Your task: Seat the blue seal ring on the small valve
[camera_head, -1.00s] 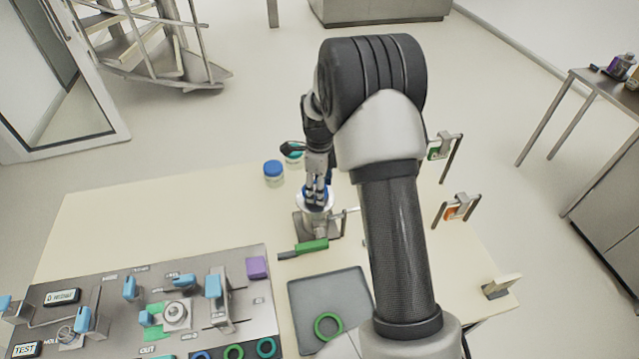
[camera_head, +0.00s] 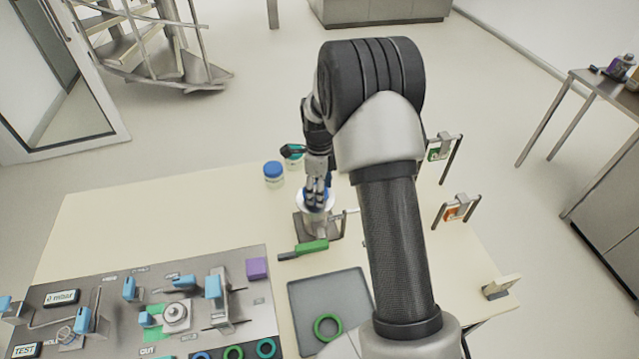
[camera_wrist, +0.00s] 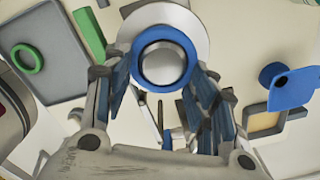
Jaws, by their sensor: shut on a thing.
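The small valve (camera_head: 322,229) stands on the table in the head view, a metal body with a pale round flange under my gripper. In the wrist view its pale flange (camera_wrist: 193,25) shows below the blue seal ring (camera_wrist: 164,33). The ring encircles the valve's round metal top (camera_wrist: 163,66) as seen from above. I cannot tell how far down the ring sits. My gripper (camera_head: 316,201) points down over the valve, shut on the ring, with its fingers on the ring's left and right sides in the wrist view. In the head view the fingers mostly hide the ring.
A grey tray (camera_head: 308,298) holds a green ring (camera_head: 328,327). A green-handled tool (camera_head: 311,247) lies just in front of the valve. A blue-lidded jar (camera_head: 273,172) stands behind left. A panel (camera_head: 120,285) with blue handles fills the front left. The left rear tabletop is clear.

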